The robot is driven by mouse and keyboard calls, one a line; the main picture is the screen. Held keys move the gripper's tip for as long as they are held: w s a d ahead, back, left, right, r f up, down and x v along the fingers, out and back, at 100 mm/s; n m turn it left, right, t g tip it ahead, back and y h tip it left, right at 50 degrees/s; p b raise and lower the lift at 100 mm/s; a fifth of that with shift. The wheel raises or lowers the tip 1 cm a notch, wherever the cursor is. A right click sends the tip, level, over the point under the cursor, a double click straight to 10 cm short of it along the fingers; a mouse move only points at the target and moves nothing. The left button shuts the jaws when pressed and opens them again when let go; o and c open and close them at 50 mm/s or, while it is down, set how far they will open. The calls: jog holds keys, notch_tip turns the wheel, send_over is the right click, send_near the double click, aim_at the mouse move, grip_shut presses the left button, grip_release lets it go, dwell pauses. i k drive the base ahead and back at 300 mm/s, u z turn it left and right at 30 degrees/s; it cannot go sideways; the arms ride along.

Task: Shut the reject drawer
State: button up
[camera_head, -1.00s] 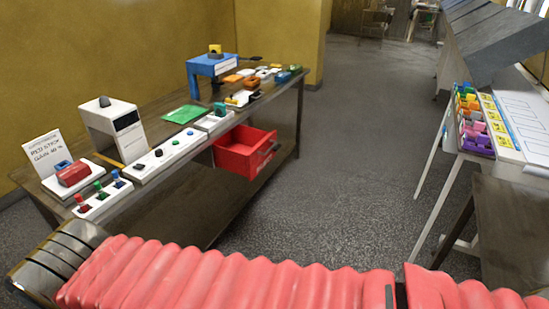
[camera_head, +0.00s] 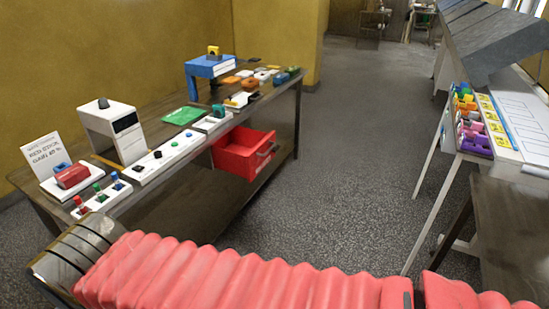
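The red reject drawer (camera_head: 238,158) sits under the front edge of the long wooden table (camera_head: 175,222). It is pulled out, with its open top and inside showing, and a dark handle (camera_head: 266,148) is on its front. Nothing touches the drawer. My arm, in a red ribbed sleeve, crosses the bottom of the view, well in front of the drawer. My gripper is not in view, so its fingers cannot be seen.
On the table stand a white box unit (camera_head: 118,132), a white button panel (camera_head: 164,158), small colored knobs (camera_head: 98,194) and a blue stand (camera_head: 208,68). Speckled floor (camera_head: 335,165) lies clear right of the drawer. A white table (camera_head: 522,120) with colored blocks stands at right.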

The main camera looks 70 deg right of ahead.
aim_at(242, 152)
jog(key=z, duration=2.25)
jog(key=k, duration=0.9)
jog(key=z, duration=0.05)
jog(key=i, duration=1.1)
